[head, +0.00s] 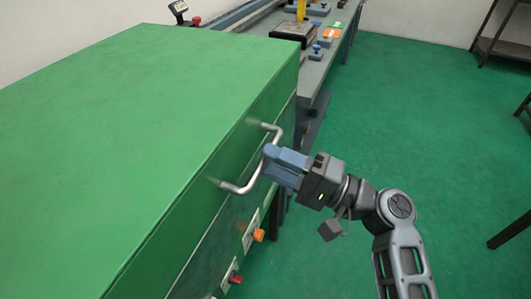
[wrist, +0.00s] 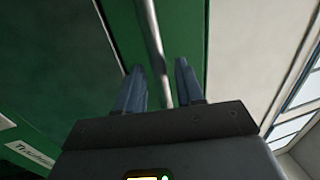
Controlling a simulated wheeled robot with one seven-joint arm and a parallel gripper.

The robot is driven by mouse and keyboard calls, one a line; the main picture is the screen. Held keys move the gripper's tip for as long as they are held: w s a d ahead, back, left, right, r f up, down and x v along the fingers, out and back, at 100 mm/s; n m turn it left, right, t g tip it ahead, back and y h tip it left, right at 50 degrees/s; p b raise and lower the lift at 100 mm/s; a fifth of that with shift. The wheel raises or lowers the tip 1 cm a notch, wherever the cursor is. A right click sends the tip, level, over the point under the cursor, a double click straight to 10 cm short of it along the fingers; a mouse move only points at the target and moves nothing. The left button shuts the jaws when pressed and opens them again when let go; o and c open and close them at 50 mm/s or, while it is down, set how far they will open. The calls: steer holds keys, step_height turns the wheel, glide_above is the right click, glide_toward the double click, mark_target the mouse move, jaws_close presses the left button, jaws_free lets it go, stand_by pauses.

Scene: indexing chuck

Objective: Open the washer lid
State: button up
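The washer lid (head: 150,110) is a large green cover that fills the left of the head view, and it looks shut. A bent metal handle (head: 228,187) sticks out from its front face. My gripper (head: 271,160) is at the handle's middle, with its blue fingers pointing at the bar. In the wrist view the handle bar (wrist: 152,45) runs down between the two fingers of my gripper (wrist: 158,85). The fingers stand apart, with a gap on each side of the bar. The green front (wrist: 180,30) lies behind it.
Below the lid, the washer front has an orange knob (head: 258,235) and a red knob (head: 235,279). A grey bench (head: 308,85) with small parts stands beyond the washer. The green floor (head: 430,110) to the right is mostly clear.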

steer(key=shift+x, duration=1.1)
jaws_close()
